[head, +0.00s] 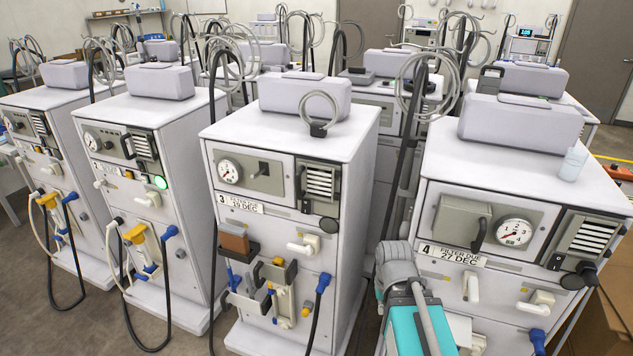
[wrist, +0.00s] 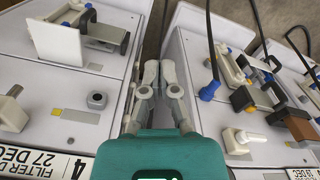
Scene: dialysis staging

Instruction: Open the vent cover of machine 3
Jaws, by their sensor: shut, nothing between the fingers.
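Machine 3 (head: 280,140) stands in the middle of the head view, with a "3" and "FILTER DUE 19 DEC" on its front. Its slatted vent cover (head: 319,183) is at the upper right of the front, in a dark frame, and looks closed. In the wrist view, my gripper (wrist: 160,70) is shut and empty over the gap between machines 4 and 3, apart from the vent cover. Machine 3's label (wrist: 305,173) shows at the lower right there; its vent cover does not show.
Machine 4 (head: 500,170) stands close on the right, with its own vent (head: 588,238). Another machine (head: 135,110) is on the left. Machine 3's front carries a protruding white tap (head: 303,246), a brown block (head: 234,243) and a blue-ended hose (head: 322,284). Floor shows between machines.

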